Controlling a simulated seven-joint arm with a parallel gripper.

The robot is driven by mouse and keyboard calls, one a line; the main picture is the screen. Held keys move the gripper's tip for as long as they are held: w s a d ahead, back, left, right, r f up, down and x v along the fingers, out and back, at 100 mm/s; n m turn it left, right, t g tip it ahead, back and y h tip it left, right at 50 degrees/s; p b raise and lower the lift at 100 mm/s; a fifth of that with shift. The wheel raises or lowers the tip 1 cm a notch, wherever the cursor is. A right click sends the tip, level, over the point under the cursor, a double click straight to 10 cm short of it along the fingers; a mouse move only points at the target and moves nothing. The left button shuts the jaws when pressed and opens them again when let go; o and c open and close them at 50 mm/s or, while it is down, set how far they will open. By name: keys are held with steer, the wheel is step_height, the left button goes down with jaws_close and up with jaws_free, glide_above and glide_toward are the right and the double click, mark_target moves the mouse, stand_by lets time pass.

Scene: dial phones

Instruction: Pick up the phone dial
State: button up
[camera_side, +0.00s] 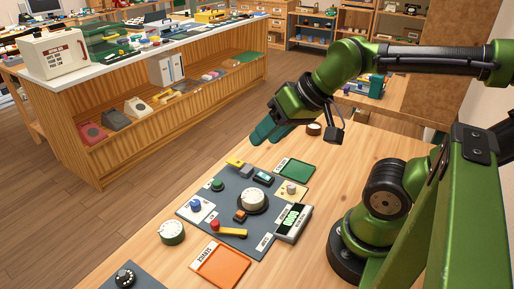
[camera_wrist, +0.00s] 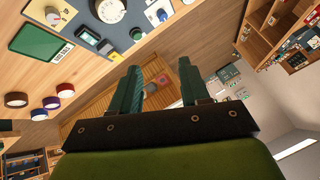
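A grey panel (camera_side: 238,232) lies on the wooden table and carries a large white round dial (camera_side: 252,199) on a dark base. A green-rimmed round dial (camera_side: 172,232) with a pale face sits on the table left of the panel. A black round dial (camera_side: 124,277) is at the bottom left. I cannot tell which of these is the phone dial. My gripper (camera_side: 262,133) is above the table's far edge, beyond the panel and touching nothing. In the wrist view its two fingers (camera_wrist: 160,82) are apart and empty. The large dial (camera_wrist: 110,10) shows there, cut by the top edge.
Small buttons and knobs crowd the panel. A small round piece (camera_side: 314,129) stands near my gripper. A wooden counter (camera_side: 150,110) stands across the floor.

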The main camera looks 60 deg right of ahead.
steer(key=o, duration=0.8)
steer(key=shift+f, duration=0.1)
steer(key=n+g+h, duration=0.2)
steer(key=n+g, duration=0.4)
steer(key=g, duration=0.1)
glide_above(253, 195)
step_height(253, 195, down, 6)
step_height(253, 195, down, 16)
steer(key=shift+f, duration=0.15)
